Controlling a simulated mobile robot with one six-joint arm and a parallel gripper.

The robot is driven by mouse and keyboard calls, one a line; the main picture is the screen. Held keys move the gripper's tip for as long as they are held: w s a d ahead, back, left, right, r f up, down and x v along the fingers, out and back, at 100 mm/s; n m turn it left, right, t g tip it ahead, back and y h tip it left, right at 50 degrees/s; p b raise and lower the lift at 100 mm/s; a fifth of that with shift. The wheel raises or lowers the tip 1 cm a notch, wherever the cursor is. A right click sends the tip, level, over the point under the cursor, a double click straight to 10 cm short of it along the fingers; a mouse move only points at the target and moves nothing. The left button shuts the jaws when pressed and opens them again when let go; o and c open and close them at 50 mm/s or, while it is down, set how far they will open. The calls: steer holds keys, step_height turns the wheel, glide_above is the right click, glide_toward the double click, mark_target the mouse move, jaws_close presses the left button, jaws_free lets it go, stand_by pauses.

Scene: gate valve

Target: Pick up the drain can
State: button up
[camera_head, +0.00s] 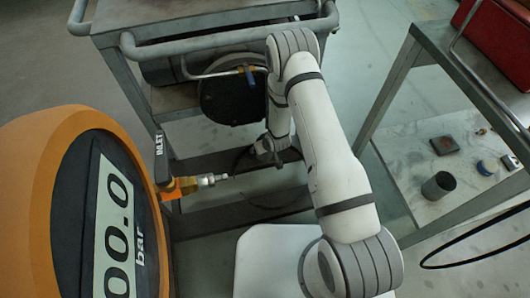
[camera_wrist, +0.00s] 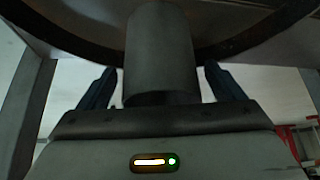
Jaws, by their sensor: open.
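A small dark grey can (camera_head: 438,186), open at the top, stands upright on the lower shelf at the right; it looks like the drain can. My gripper (camera_head: 268,150) is far to its left, low in front of the cart, and small and dark in the head view. In the wrist view my gripper (camera_wrist: 157,88) is open, one finger on each side of a grey cylinder (camera_wrist: 160,45). The cylinder shows between the fingers, with a gap on both sides. I cannot tell whether it is part of the valve piping or a can.
A cart (camera_head: 200,28) with a black round flange (camera_head: 231,98) stands behind my gripper. An orange gauge (camera_head: 38,150) fills the left. An INLET fitting (camera_head: 188,185) juts from it.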

steer(key=shift+w+f, duration=0.1)
steer(key=shift+f, duration=0.15)
steer(key=shift+c, duration=0.3)
steer(key=shift+r, duration=0.1)
steer(key=c, duration=1.3)
